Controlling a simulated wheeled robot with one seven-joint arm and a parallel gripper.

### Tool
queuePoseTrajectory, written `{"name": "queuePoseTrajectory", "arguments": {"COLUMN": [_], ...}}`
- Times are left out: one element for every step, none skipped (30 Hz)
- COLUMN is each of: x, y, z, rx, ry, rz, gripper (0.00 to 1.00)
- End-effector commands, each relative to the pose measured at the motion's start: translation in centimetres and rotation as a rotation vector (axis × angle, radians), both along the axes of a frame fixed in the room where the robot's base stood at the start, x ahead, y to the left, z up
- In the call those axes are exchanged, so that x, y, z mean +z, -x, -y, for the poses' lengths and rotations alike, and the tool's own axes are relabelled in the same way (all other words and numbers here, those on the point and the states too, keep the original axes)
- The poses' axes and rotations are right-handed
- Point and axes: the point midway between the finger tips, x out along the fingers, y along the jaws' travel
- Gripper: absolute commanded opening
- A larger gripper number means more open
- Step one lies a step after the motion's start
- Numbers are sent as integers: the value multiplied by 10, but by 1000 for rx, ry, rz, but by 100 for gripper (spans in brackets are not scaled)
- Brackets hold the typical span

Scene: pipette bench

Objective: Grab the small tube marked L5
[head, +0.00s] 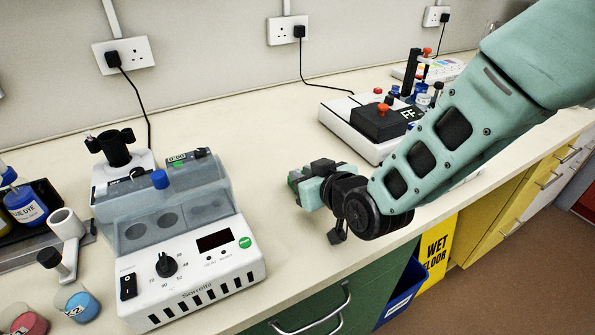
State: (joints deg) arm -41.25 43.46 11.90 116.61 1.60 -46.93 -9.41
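I cannot make out a tube marked L5 in the head view. Two small round containers sit at the bottom left, one with a blue top (82,305) and one with a pink-red top (24,321). The blue one bears a mark that seems to end in 2; the other's mark is not readable. My gripper (309,188) is above the bench near its front edge, to the right of the white water-bath-like device (196,262) and well apart from the small containers. It is seen from behind and the side, so its finger opening is hidden.
A grey rack with blue bottles (27,207) stands at the far left, beside a pale cylindrical holder (66,224). A white device with a dark block (378,122) stands behind my arm. The bench top (250,130) is clear between the devices.

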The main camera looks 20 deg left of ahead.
Motion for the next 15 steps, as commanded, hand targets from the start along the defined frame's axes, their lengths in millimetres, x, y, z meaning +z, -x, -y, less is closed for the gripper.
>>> {"name": "queuePoseTrajectory", "arguments": {"x": [-1,-1,-2,-2,-2,-2,-2,-2,-2,-2,-2,-2,-2,-2,-2], "y": [-1,-2,-3,-3,-3,-3,-3,-3,-2,-2,-2,-2,-2,-2,-2], "z": [-2,-3,-4,-4,-4,-3,-3,-3,-3,-3,-3,-3,-3,-3,-3], "rx": [0,0,0,0,0,0,0,0,0,0,0,0,0,0,0], "ry": [1,1,1,1,1,1,0,0,0,0,1,0,1,1,1], "rz": [-1,-1,1,1,1,1,0,0,0,0,-1,0,-1,-1,-1], "gripper": [20,20,20,20,20,20,20,20,15,6,0,0,0,0,0]}}
